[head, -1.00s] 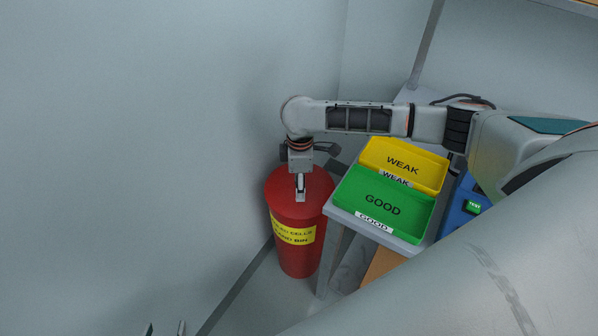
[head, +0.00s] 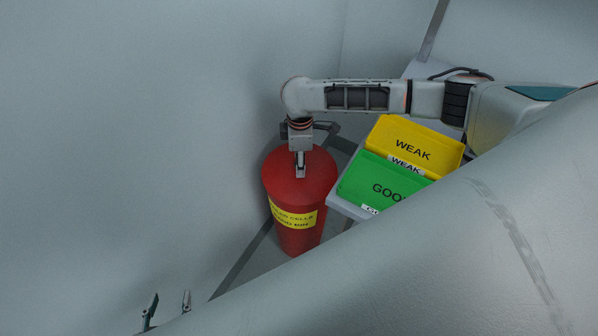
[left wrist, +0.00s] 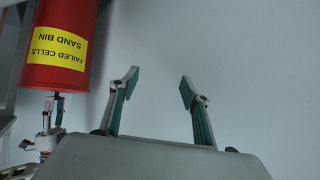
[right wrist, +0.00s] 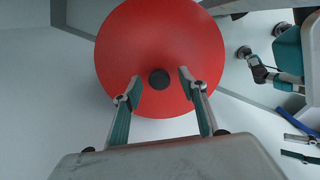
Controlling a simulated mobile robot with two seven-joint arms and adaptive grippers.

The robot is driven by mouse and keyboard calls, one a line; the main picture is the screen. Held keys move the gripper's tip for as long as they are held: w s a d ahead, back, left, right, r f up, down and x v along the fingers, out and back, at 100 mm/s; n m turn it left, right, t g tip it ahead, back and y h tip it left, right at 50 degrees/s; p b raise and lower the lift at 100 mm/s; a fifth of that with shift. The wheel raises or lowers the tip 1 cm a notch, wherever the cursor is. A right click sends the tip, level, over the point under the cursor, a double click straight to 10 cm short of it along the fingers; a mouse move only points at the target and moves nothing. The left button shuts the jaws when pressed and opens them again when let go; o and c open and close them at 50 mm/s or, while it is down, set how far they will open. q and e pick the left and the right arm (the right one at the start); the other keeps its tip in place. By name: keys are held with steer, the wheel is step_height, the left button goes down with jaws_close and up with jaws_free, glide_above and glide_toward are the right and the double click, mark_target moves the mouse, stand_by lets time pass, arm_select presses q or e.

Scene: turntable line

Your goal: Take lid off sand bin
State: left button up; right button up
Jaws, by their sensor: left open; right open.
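The red sand bin (head: 292,239) stands on the floor with its yellow label facing out. Its red lid (head: 281,176) is on top. The right wrist view shows the lid (right wrist: 160,30) from above with a dark round knob (right wrist: 159,79). My right gripper (right wrist: 160,84) is open, with its fingertips on either side of the knob; whether they touch it I cannot tell. In the head view my right gripper (head: 300,172) points down at the lid. My left gripper (head: 168,305) is open and empty, apart from the bin (left wrist: 58,20).
A green GOOD tray (head: 370,182) and a yellow WEAK tray (head: 420,140) sit on a stand right of the bin. Grey walls stand close behind and left. My own large arm link covers the lower right.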

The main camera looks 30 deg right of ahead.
steer(key=shift+f, duration=1.05)
jaws_close()
arm_select(q)
steer(key=shift+w+a+r, duration=0.1)
steer(key=shift+w+r, duration=0.1)
steer(key=shift+w, duration=0.35)
